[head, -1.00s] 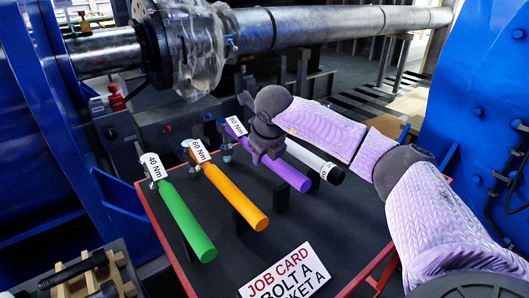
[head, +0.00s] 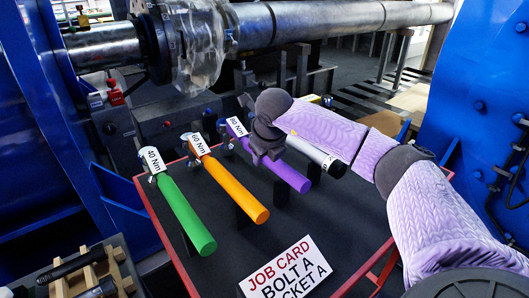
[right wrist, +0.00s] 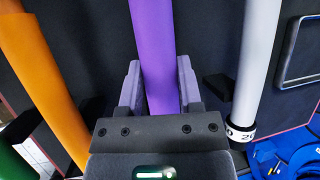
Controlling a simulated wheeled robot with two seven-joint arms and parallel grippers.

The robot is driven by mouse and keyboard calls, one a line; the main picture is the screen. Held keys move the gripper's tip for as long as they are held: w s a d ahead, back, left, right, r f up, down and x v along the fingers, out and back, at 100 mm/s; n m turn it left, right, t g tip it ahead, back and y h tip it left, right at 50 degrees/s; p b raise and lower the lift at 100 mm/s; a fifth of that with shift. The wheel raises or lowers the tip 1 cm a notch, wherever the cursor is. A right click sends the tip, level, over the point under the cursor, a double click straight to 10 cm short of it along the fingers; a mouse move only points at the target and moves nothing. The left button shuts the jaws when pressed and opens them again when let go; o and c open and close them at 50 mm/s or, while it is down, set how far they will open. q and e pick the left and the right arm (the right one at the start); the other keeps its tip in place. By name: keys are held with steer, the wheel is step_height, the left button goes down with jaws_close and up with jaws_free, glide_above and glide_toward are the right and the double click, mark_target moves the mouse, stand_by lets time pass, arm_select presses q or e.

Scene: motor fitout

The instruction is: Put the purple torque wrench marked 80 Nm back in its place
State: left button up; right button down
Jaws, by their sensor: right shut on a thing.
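The purple torque wrench (head: 275,168) lies slanted in the row of wrenches, between the orange one (head: 235,188) and the white one (head: 318,156). Its white label (head: 237,127) shows at the far end. My right gripper (head: 266,148) is shut on its purple shaft from above. In the right wrist view the purple shaft (right wrist: 152,45) runs between the two jaws (right wrist: 157,95). Whether the wrench touches a stand beneath it is hidden. My left gripper is in neither view.
A dark tray with a red rim (head: 165,226) carries the wrenches on black stands. The green wrench (head: 187,214), marked 40 Nm, is at the left. A job card (head: 288,267) stands in front. A wooden rack (head: 88,279) with black tools is at lower left.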

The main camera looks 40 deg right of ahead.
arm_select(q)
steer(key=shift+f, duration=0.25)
arm_select(e)
steer(key=shift+f, duration=0.4)
steer(key=c, duration=0.7)
jaws_free()
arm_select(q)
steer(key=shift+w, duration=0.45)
arm_select(e)
steer(key=o, duration=0.5)
steer(key=shift+r, duration=0.1)
arm_select(q)
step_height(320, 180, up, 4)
steer(key=p, duration=0.3)
steer(key=shift+p, duration=0.35)
arm_select(e)
steer(key=v, duration=0.9)
steer(key=shift+s+a+r, duration=0.2)
steer(key=shift+r, duration=0.1)
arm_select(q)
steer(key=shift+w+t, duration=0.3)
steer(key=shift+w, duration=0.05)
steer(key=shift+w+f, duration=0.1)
